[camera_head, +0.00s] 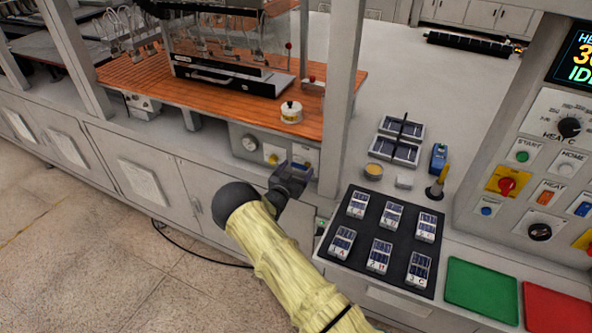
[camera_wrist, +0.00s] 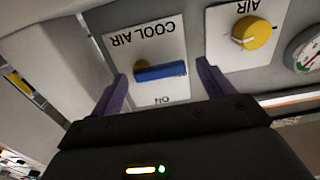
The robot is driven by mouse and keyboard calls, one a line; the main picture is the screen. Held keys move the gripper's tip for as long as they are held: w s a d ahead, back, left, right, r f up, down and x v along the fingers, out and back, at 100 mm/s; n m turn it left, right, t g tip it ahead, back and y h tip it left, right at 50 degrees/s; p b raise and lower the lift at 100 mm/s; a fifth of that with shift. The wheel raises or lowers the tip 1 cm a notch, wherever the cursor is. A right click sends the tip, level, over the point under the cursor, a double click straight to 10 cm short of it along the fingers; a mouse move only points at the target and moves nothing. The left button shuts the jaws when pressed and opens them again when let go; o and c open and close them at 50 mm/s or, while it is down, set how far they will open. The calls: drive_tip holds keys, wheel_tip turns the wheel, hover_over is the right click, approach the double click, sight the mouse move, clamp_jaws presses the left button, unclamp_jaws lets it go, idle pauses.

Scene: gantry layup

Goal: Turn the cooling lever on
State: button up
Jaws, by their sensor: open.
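The cooling lever (camera_wrist: 165,72) is a blue bar on a yellow hub, on a white plate (camera_wrist: 118,46) marked COOL AIR and ON. In the wrist view the lettering is upside down, and the bar lies sideways with ON at the plate's lower edge. My gripper (camera_wrist: 161,72) is open, with one dark finger on each side of the bar and gaps between. I cannot tell whether the fingertips reach level with the bar. In the head view my gripper (camera_head: 297,174) is at the cabinet front and hides the lever; part of the plate (camera_head: 306,154) shows above it.
A yellow AIR knob (camera_wrist: 250,33) and a round gauge (camera_wrist: 305,52) sit beside the plate. The wooden deck (camera_head: 200,110) overhangs above. A grey post (camera_head: 340,110) stands close on the right. A black tray (camera_head: 370,262) of small cells lies right of my arm.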

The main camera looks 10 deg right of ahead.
drive_tip(key=shift+c, duration=0.2)
drive_tip(key=c, duration=1)
drive_tip(key=shift+o, duration=0.2)
